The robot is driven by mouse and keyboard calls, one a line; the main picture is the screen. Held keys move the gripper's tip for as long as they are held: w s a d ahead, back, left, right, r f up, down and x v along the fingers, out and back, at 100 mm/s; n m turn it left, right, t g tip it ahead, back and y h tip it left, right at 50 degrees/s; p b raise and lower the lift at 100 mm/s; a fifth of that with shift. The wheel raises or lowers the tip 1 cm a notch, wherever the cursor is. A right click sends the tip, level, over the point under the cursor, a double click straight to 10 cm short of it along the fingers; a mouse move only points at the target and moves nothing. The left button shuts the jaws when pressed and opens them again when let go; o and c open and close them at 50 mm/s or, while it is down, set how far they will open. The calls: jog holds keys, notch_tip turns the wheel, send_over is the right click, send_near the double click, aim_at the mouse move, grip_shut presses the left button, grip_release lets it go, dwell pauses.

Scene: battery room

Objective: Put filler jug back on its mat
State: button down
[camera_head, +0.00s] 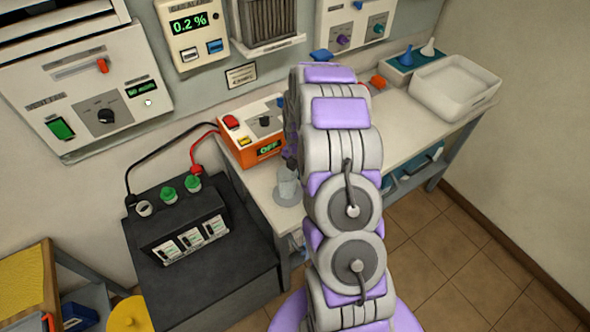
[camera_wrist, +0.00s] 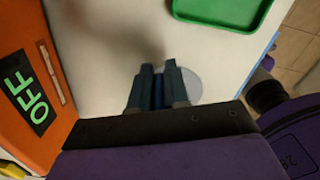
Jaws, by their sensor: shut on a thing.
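The filler jug (camera_head: 287,186) is a small translucent vessel at the front left of the white bench in the head view, just left of my arm. My gripper (camera_wrist: 158,70) is shut on its dark blue handle, which shows between the fingers in the wrist view. My arm hides part of the bench behind the jug.
An orange charger (camera_head: 252,135) reading OFF stands close left of the jug. A black battery (camera_head: 190,235) with cables stands further left. A green tray (camera_wrist: 225,10) lies beyond the fingers. A white basin (camera_head: 455,88) sits at the bench's far right.

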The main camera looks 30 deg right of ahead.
jog(key=shift+d+f, duration=0.15)
jog(key=shift+d, duration=0.35)
jog(key=shift+a, duration=1.05)
jog(key=shift+d+f, duration=0.2)
jog(key=shift+d, duration=0.4)
jog(key=c, duration=1.4)
grip_release()
jog(key=shift+d+f, duration=0.1)
jog(key=shift+d, duration=0.2)
jog(key=shift+o, duration=1.4)
jog(key=shift+a, duration=0.3)
jog(key=shift+o, duration=0.4)
jog(key=shift+s+a, duration=0.1)
jog(key=shift+a, duration=0.25)
jog(key=shift+d+r, duration=0.15)
jog(key=shift+r, duration=0.2)
notch_tip(320, 180, up, 17)
jog(key=p, duration=0.2)
jog(key=shift+s+a, duration=0.15)
jog(key=shift+a, duration=0.1)
